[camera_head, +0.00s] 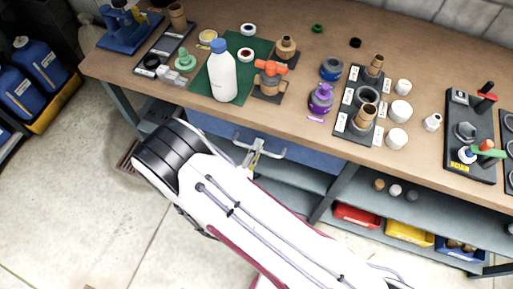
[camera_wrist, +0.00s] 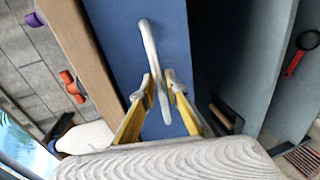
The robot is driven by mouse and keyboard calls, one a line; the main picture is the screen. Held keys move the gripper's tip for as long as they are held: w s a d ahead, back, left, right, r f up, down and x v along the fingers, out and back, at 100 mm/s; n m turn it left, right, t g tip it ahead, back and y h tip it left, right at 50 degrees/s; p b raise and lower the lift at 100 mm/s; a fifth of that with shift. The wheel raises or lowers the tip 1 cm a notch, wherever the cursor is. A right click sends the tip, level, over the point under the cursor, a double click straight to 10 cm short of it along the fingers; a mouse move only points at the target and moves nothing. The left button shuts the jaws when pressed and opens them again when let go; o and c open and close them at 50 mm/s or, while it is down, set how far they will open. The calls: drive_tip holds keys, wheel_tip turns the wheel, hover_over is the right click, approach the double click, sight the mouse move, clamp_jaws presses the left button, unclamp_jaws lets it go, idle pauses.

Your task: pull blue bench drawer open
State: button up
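The blue bench drawer (camera_head: 312,156) is under the wooden bench top, its front close to the bench edge. Its pale bar handle (camera_head: 270,153) stands out from the front. In the wrist view the blue front (camera_wrist: 205,45) fills the middle, with the handle (camera_wrist: 148,38) running down across it. My gripper (camera_head: 255,152) is at the handle. In the wrist view the yellow fingers of my gripper (camera_wrist: 160,80) lie on either side of the bar, tips very close to it. I cannot tell whether they press on it. My arm hides part of the area below the drawer.
The bench top (camera_head: 215,125) carries a white bottle (camera_head: 222,75), valves, pipe fittings and tool boards. Grey shelves below hold red (camera_head: 357,216), yellow (camera_head: 409,232) and blue bins at the right. Blue jugs (camera_head: 40,62) stand at the left. The floor (camera_head: 75,215) in front is clear.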

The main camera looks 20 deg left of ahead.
clamp_jaws()
drive_tip(key=f+v, duration=0.2)
drive_tip(key=v, duration=0.9)
drive_tip(key=s+f+v, duration=0.1)
drive_tip(key=f+v, duration=0.1)
drive_tip(key=v, duration=0.9)
drive_tip(key=shift+s+f, duration=0.2)
drive_tip(key=shift+f, duration=0.1)
unclamp_jaws()
